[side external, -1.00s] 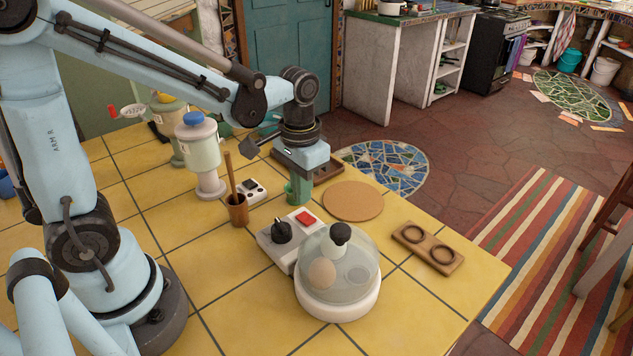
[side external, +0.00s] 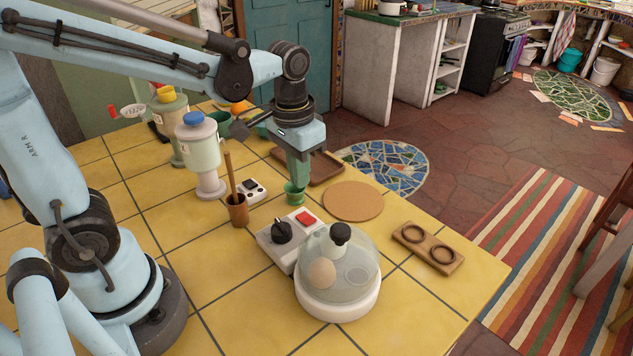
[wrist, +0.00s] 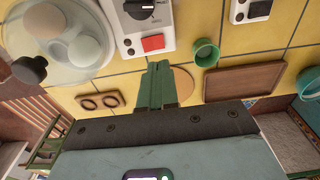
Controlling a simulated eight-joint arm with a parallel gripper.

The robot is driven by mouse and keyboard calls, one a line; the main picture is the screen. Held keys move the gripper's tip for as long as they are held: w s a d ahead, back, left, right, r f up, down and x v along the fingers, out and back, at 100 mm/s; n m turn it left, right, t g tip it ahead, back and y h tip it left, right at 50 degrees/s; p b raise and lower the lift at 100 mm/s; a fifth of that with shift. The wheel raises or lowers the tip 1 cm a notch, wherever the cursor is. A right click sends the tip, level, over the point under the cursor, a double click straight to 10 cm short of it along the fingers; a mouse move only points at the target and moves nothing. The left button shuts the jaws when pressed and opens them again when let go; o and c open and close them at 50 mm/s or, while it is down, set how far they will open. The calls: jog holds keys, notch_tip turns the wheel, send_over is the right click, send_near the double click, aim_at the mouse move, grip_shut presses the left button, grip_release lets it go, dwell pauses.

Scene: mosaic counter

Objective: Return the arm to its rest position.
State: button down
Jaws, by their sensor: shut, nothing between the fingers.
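My gripper (side external: 298,180) is shut and empty, pointing down above the counter. In the side external view its green fingers are just above and in front of, or beside, a small green cup (side external: 294,194); I cannot tell the gap there. In the wrist view the shut fingertips (wrist: 160,68) are apart from the green cup (wrist: 205,53), which stands to their right. The fingers overlap the edge of the round cork mat (wrist: 182,84) in that view. The mat (side external: 353,201) lies flat on the yellow tiled counter (side external: 240,315).
A glass dome (side external: 352,265) covers a brown ball-like thing on a white base. A control box (side external: 281,238) with a red button stands beside it. A wooden two-ring holder (side external: 428,248), a brown tray (side external: 328,168), a cup with a stick (side external: 237,210) and dispensers (side external: 200,150) stand around.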

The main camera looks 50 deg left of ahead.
jog(key=s+t, duration=0.1)
jog(key=t, duration=0.1)
jog(key=s+r+t, duration=0.1)
jog(key=t, duration=0.1)
jog(key=s+a+r+t, duration=0.1)
jog(key=t, duration=0.1)
jog(key=shift+s+r, duration=0.25)
jog(key=shift+s, duration=0.05)
jog(key=shift+t, duration=0.3)
dwell(0.5)
